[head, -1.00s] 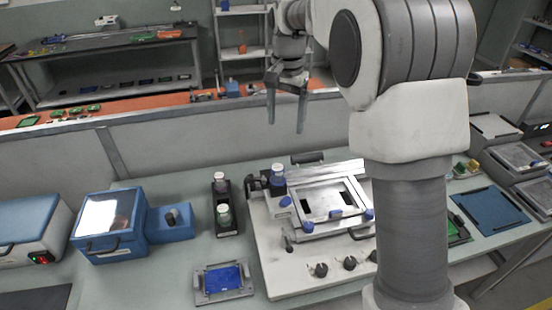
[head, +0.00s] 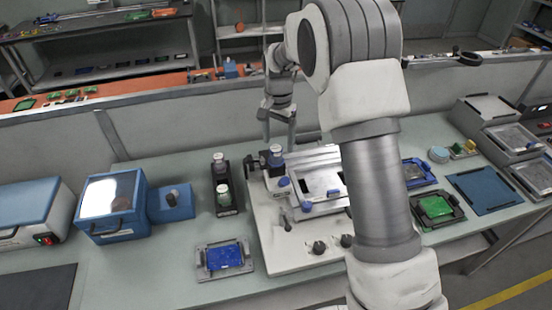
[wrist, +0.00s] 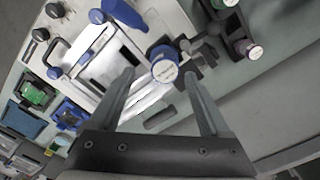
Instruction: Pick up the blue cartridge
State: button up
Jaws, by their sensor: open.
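A blue cartridge (head: 275,157) with a white cap stands upright in a dark holder at the back left corner of the white printing machine (head: 268,225). In the wrist view the cartridge (wrist: 165,66) shows its round white top and blue rim. My gripper (head: 278,146) is open and empty. It hangs fingers down above the cartridge. In the wrist view the fingertips of my gripper (wrist: 160,74) lie on either side of the cartridge's top in the picture. I cannot tell how much height separates them.
The machine's silver frame (head: 318,180) lies close to the right of the cartridge. A low grey partition (head: 170,115) runs behind the bench.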

aim_at(276, 148)
jog(key=shift+w+a+f+p, duration=0.15)
jog(key=shift+f+p, duration=0.2)
jog(key=shift+f, duration=0.95)
jog(key=shift+a+f+p, duration=0.15)
jog(key=shift+f+p, duration=0.15)
jog(key=shift+f, duration=1)
grip_shut()
